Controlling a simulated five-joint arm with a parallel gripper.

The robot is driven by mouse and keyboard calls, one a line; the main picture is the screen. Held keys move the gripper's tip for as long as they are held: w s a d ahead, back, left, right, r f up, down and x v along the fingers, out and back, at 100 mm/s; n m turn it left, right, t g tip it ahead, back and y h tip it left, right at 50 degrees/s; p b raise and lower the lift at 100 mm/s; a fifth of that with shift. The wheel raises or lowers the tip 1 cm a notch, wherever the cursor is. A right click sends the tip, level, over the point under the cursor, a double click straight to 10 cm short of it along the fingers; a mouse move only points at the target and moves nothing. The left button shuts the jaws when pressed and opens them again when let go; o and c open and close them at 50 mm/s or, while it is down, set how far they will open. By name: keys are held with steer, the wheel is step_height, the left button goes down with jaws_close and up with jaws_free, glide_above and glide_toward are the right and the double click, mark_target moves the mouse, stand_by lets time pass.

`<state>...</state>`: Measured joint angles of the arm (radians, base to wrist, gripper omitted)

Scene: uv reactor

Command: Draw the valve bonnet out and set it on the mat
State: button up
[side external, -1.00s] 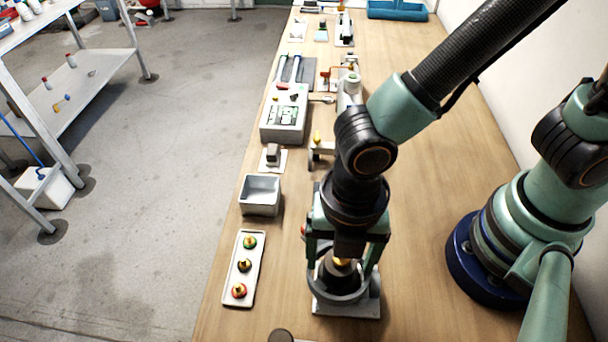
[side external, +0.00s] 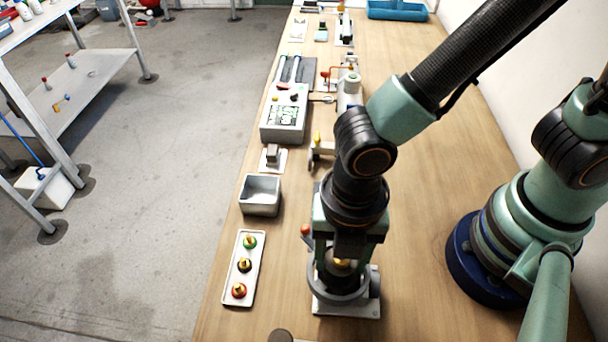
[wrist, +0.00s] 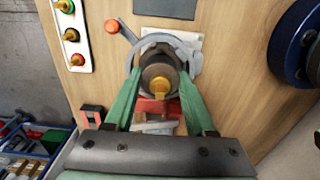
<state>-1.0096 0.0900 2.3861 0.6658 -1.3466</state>
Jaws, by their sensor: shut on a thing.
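The valve body (side external: 352,309) is a grey ring-shaped housing on a light base plate, on the bench in front of my arm. The valve bonnet (wrist: 154,73), a dark round piece with a brass stem, sits within the grey ring. It also shows partly in the side view (side external: 341,266). My gripper (wrist: 158,86) points down over the valve, its two green fingers shut on the bonnet from both sides. In the side view my gripper (side external: 343,262) hides much of the bonnet. I cannot identify the mat with certainty.
A white tray (side external: 257,268) with green, black and red brass-topped knobs lies left of the valve. A grey open bin (side external: 260,195) stands behind it. A red-ended lever (wrist: 112,27) sticks out beside the valve. A grey control box (side external: 283,124) stands farther back.

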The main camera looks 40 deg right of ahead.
steer(key=shift+r, duration=2)
steer(key=shift+r, duration=0.1)
steer(key=shift+r, duration=0.9)
